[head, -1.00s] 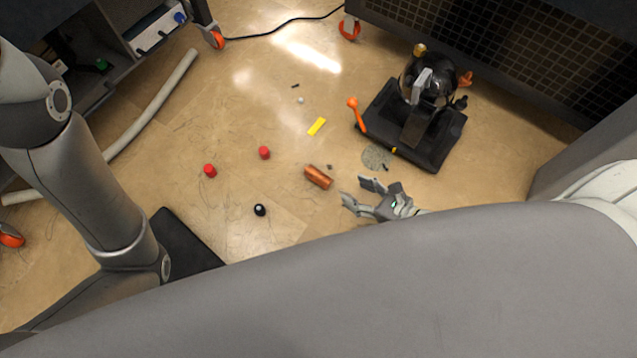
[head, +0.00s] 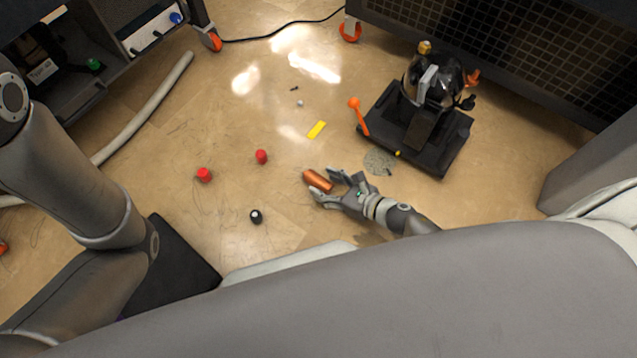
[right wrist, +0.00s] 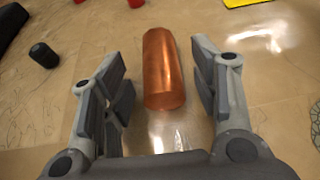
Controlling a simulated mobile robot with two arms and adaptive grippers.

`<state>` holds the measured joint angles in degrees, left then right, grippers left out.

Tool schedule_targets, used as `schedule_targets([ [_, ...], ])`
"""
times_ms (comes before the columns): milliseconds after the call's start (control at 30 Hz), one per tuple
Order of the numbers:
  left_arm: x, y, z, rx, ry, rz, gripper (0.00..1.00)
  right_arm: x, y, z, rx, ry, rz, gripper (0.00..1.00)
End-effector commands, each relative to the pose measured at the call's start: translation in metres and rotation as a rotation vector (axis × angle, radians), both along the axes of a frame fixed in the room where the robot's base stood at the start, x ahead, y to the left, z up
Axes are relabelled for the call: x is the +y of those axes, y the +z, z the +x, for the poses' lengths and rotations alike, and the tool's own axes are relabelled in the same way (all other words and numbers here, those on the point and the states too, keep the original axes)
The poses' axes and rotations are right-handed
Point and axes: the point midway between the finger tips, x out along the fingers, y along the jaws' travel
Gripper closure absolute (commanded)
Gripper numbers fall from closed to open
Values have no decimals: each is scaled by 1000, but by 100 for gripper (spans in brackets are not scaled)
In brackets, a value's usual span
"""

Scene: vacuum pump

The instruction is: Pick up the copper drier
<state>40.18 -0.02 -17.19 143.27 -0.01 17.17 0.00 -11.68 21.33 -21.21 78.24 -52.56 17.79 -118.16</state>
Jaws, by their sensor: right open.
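The copper drier (head: 317,180) is a short copper-coloured cylinder lying on the floor near the middle of the head view. In the right wrist view the copper drier (right wrist: 163,68) lies lengthwise between and ahead of the two fingers. My right gripper (head: 326,183) is open, with its fingertips at the near end of the drier. In the right wrist view the gripper (right wrist: 158,75) has a finger on each side, with gaps to the drier. My left arm comes in from the left of the head view, but its gripper is not seen.
Red caps (head: 204,175) (head: 261,157), a black cap (head: 256,216) and a yellow piece (head: 317,130) lie around on the floor. A pump on a black base (head: 455,150) stands at the upper right. A pale pipe (head: 150,108) lies at left. Floor around the drier is mostly clear.

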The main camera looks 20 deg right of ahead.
Motion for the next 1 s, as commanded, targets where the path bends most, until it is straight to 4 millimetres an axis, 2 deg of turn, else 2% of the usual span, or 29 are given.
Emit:
schedule_targets([
  [233, 0, 0, 0, 0, 0, 0, 60, 1, -1, 1, 1, 0, 0, 45],
  [667, 0, 0, 0, -1, 0, 1, 60, 1, -1, 1, 1, 0, 0, 99],
  [1000, 0, 3, 0, 0, 0, 1, 60, 1, 4, 1, -1, 0, 1, 99],
])
